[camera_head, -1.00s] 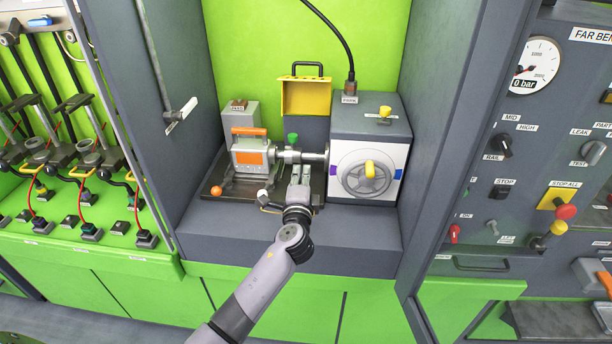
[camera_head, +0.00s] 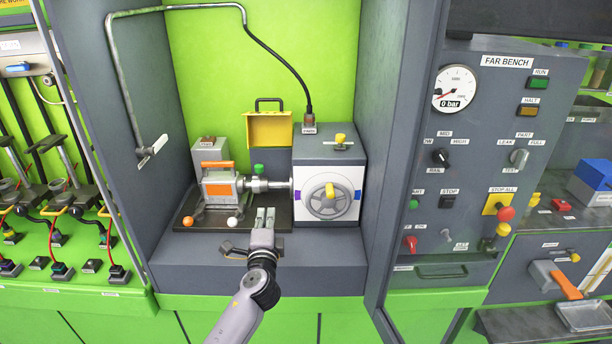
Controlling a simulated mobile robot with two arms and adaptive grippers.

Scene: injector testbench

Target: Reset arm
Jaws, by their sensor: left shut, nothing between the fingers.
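My left gripper (camera_head: 264,219) is shut and empty. It points into the bench bay, just in front of the dark tray (camera_head: 213,217) and below the metal shaft (camera_head: 270,186). The injector unit with an orange face and orange handle (camera_head: 219,184) stands on the tray, left of the gripper. A green knob (camera_head: 258,169) sits above the shaft. The grey box with a round handwheel (camera_head: 330,201) stands to the right of the gripper. My right gripper is not in view.
A bent metal pipe (camera_head: 121,75) runs along the bay's left wall. A yellow box (camera_head: 269,129) hangs at the back. The control panel with a gauge (camera_head: 455,88) and knobs stands to the right. Levers and red cables (camera_head: 50,238) are at left. The bay's front ledge is mostly clear.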

